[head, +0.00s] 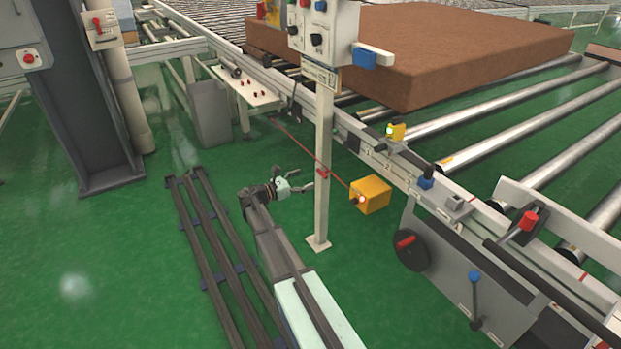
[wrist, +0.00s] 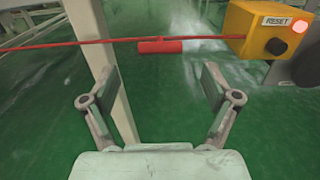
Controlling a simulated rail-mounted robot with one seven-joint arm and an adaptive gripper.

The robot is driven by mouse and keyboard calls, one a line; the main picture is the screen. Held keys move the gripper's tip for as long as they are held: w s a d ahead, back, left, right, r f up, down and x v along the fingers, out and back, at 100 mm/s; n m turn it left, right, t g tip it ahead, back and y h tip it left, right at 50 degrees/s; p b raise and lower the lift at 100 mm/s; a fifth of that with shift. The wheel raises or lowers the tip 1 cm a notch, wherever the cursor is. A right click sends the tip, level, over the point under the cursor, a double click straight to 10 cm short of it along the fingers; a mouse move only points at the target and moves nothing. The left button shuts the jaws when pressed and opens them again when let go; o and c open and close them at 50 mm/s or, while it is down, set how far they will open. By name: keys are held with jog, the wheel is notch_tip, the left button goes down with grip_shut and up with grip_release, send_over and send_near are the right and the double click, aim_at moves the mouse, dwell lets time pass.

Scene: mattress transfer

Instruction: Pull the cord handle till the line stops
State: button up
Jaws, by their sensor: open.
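A red cord (head: 296,142) runs at a slant past the pale post to a yellow box (head: 372,194) beside the conveyor. A small red cylindrical handle (head: 322,173) hangs on the cord by the post. My gripper (head: 308,183) is just left of the post, near the handle. In the wrist view the fingers (wrist: 160,82) are spread wide with nothing between them. The red handle (wrist: 160,46) lies level beyond the fingertips, centred between them and apart from both. The cord (wrist: 80,43) crosses above it to the yellow box marked RESET (wrist: 250,32), whose lamp (wrist: 300,26) glows pale red.
The pale post (head: 325,150) carries a control box (head: 325,25) and stands close to my gripper. A brown mattress (head: 450,50) lies on the rollers. Dark rails (head: 205,230) lie on the green floor at left. A crank wheel (head: 411,250) juts out at right.

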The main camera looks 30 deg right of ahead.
jog(key=a, duration=0.8)
jog(key=shift+w, duration=0.15)
